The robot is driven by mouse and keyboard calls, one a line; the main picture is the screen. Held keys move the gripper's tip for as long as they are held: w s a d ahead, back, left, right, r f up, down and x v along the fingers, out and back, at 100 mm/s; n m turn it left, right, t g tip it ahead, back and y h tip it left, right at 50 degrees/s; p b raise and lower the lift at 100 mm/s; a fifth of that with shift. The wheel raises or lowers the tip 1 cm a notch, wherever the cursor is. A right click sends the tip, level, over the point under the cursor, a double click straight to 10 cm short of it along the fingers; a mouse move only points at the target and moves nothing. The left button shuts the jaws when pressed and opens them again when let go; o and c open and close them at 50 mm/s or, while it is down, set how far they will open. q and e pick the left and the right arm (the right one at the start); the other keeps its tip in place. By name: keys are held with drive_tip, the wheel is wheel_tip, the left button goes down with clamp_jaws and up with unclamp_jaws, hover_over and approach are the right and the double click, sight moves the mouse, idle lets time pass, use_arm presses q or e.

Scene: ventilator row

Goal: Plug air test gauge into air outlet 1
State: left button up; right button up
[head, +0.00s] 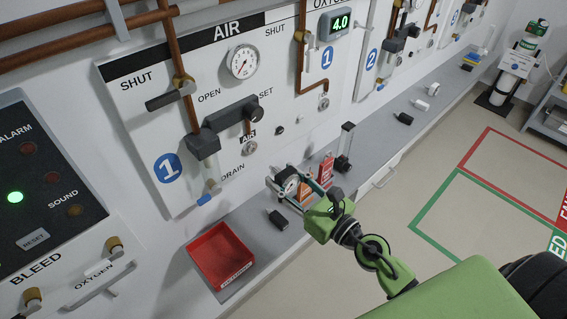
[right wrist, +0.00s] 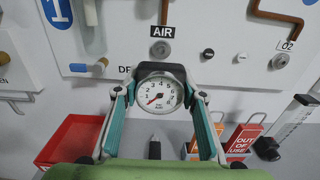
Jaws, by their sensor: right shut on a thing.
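The air test gauge, a round white dial with a dark rim, shows in the head view (head: 288,185) and face-on in the right wrist view (right wrist: 160,93). My right gripper (right wrist: 156,96) is shut on it, with one teal finger at each side. The gauge is held upright above the shelf, its needle at the low end. Air outlet 1 is the round metal socket under the small AIR label, in the head view (head: 250,149) and the right wrist view (right wrist: 161,49). The gauge is below the outlet and apart from it. My left gripper is not in view.
A red tray (head: 222,257) stands on the grey shelf (head: 262,249) at left. A dark connector (head: 278,219) lies near it. A valve block with knob (head: 256,113) juts out above the outlet.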

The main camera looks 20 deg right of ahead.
sight(277, 167)
drive_tip(key=shift+w+d+r, duration=0.2)
drive_tip(key=shift+w+d, duration=0.1)
drive_tip(key=shift+w, duration=0.15)
drive_tip(key=shift+w+a, duration=0.3)
drive_tip(key=shift+w, duration=0.1)
drive_tip(key=shift+p+x, duration=0.5)
drive_tip(key=shift+x, duration=0.45)
drive_tip(key=shift+p+x, duration=0.3)
drive_tip(key=shift+x, duration=0.85)
drive_tip(key=shift+w+a, duration=0.2)
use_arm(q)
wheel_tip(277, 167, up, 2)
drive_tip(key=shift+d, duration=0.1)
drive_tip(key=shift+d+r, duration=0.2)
use_arm(e)
drive_tip(key=shift+w, duration=0.15)
use_arm(q)
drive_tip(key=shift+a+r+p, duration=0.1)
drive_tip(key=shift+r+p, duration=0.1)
drive_tip(key=shift+p, duration=0.15)
use_arm(e)
drive_tip(key=shift+x, duration=1.15)
